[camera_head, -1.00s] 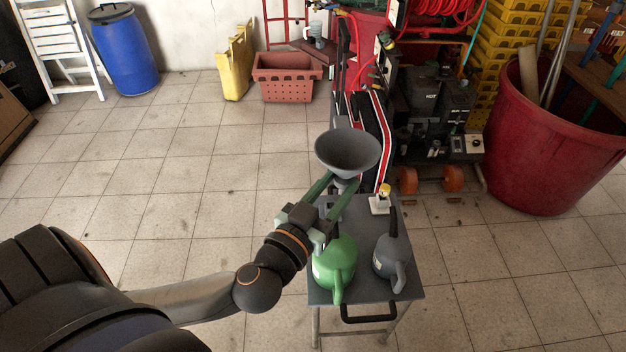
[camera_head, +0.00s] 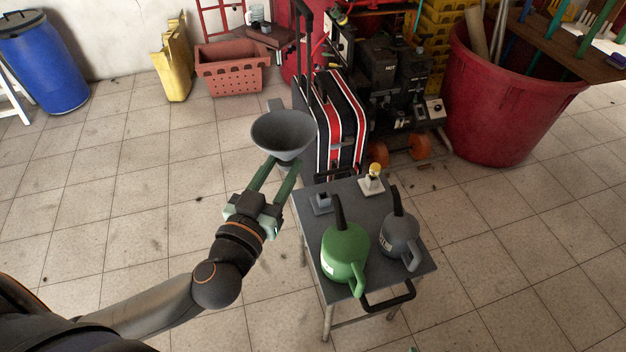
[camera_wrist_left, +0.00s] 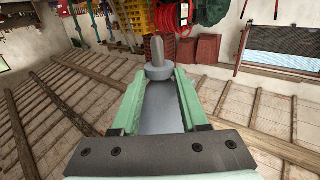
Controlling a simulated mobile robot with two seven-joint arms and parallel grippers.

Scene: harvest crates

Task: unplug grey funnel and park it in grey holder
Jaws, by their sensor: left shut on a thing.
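My left gripper (camera_head: 282,166) is shut on the grey funnel (camera_head: 284,136), just under its wide bowl. The funnel is in the air, bowl up, beyond the far left edge of the small grey table (camera_head: 408,281), apart from it. In the left wrist view, a grey body (camera_wrist_left: 160,108) with a narrow peg lies between the green fingers. A small grey block with a raised socket (camera_head: 322,203), possibly the grey holder, is on the table's far left part. A green can (camera_head: 345,252) and a grey can (camera_head: 400,243) stand nearer. My right gripper is not in view.
A pale holder with a yellow top (camera_head: 372,182) stands on the table's far edge. A striped suitcase (camera_head: 335,130) stands behind the table. A large red tub (camera_head: 500,105) is at the back right. The floor left of the table is clear.

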